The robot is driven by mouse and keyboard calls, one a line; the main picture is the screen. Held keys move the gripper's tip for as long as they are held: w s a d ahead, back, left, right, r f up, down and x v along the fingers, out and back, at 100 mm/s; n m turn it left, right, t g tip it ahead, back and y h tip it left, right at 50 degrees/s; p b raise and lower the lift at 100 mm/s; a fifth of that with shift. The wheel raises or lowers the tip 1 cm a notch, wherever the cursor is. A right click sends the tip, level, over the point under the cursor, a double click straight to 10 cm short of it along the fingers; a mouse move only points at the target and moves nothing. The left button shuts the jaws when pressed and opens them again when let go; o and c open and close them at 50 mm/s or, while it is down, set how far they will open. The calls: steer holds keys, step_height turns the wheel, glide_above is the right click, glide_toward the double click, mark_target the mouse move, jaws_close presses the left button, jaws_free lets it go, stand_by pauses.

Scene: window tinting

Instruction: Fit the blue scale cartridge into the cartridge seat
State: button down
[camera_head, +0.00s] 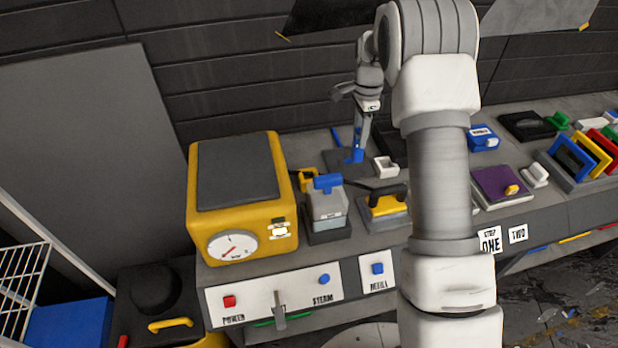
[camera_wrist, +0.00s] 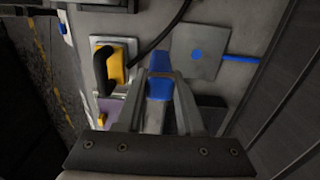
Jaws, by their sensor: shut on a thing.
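My gripper (camera_head: 361,138) is behind the workbench's front row, pointing down, and is shut on a blue piece (camera_head: 355,155), which I take as the scale cartridge. In the wrist view, this blue cartridge (camera_wrist: 160,88) shows between the two fingers (camera_wrist: 162,78). In the head view it hangs over or close to a dark grey plate; whether it touches cannot be told. The plate (camera_wrist: 190,65) has a blue dot in the wrist view. A small white open-topped holder (camera_head: 385,168) stands just right of the cartridge. I cannot tell surely which part is the cartridge seat.
A yellow machine with a gauge (camera_head: 240,200) stands at left. A blue-topped tank (camera_head: 328,205) and a yellow-and-black handled tool (camera_head: 385,203) stand in front of the gripper. A blue box (camera_head: 483,138) and purple pad (camera_head: 498,186) lie right, past my arm.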

mark_target(353, 139)
steer(key=shift+s+a+r+p, duration=0.15)
steer(key=shift+s+a+p, duration=0.2)
steer(key=shift+s+a, duration=0.85)
steer(key=shift+w+a+f+b, duration=0.6)
steer(key=shift+w+a+f, duration=0.05)
steer(key=shift+a+f, duration=1.2)
steer(key=shift+w+a+f+b, duration=0.6)
steer(key=shift+w+a+f, duration=0.05)
steer(key=shift+a+f, duration=1.2)
steer(key=shift+w+a+f+b, duration=0.6)
steer(key=shift+w+a+f, duration=0.05)
steer(key=shift+a+f, duration=1.15)
steer(key=shift+f, duration=0.2)
steer(key=c, duration=0.5)
jaws_free()
